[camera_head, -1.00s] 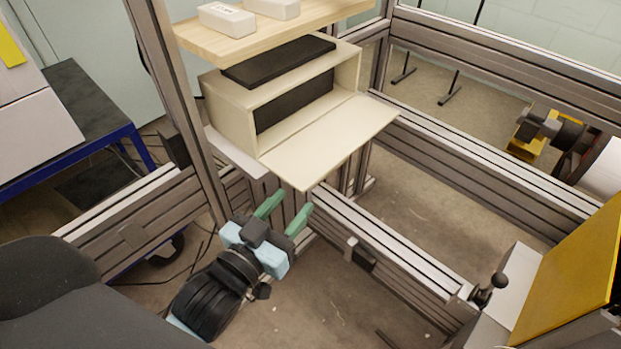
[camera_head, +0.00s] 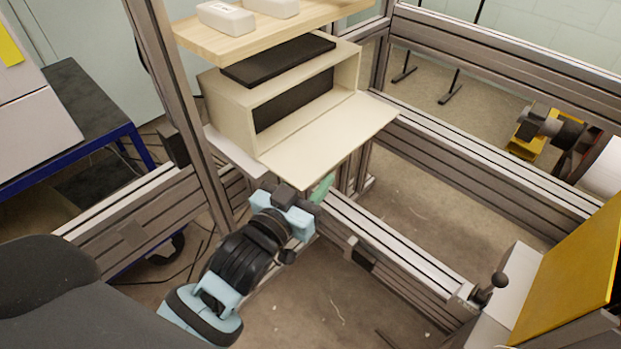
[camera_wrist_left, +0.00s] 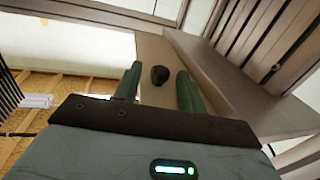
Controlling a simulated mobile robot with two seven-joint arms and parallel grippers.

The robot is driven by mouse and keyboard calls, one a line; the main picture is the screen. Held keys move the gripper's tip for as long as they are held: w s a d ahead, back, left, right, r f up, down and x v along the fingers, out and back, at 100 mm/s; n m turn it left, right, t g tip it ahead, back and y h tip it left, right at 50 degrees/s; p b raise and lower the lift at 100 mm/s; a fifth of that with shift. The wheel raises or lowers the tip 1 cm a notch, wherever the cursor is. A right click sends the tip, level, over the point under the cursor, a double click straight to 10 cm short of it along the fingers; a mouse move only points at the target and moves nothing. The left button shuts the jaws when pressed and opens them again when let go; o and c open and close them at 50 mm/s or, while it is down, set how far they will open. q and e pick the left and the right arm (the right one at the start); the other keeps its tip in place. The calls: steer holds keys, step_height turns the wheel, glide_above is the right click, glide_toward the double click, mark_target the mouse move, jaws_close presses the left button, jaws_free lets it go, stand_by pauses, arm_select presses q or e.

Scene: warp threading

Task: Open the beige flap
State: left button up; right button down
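The beige flap (camera_head: 330,142) is swung down and lies about level, sticking out from the front of the beige box (camera_head: 232,118), whose dark inside shows. My left gripper (camera_head: 318,190) is just below the flap's near edge, with one green finger showing and the other mostly hidden. In the left wrist view, the two green fingers (camera_wrist_left: 159,88) are apart, with a dark round knob (camera_wrist_left: 160,75) on a beige surface seen between them. I cannot tell whether the fingers touch it. My right gripper is not in view.
A wooden shelf (camera_head: 290,25) with white blocks is above the box, and a black slab (camera_head: 278,60) lies on the box. A metal post (camera_head: 185,110) stands left of the box. A metal rail (camera_head: 400,262) runs below and right of my left gripper.

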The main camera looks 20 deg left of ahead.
mark_target(311, 172)
arm_select(q)
jaws_close()
steer(key=shift+r+p, duration=0.3)
steer(key=shift+p, duration=0.2)
steer(key=r+n+p, duration=0.1)
steer(key=n+p, duration=0.1)
steer(key=p, duration=0.2)
steer(key=shift+r, duration=0.4)
steer(key=shift+r+n+g+p, duration=0.35)
steer(key=shift+n+p, duration=0.15)
steer(key=shift+p, duration=0.5)
steer(key=shift+r+n+p, duration=0.15)
steer(key=shift+n+p, duration=0.15)
steer(key=shift+p, duration=0.25)
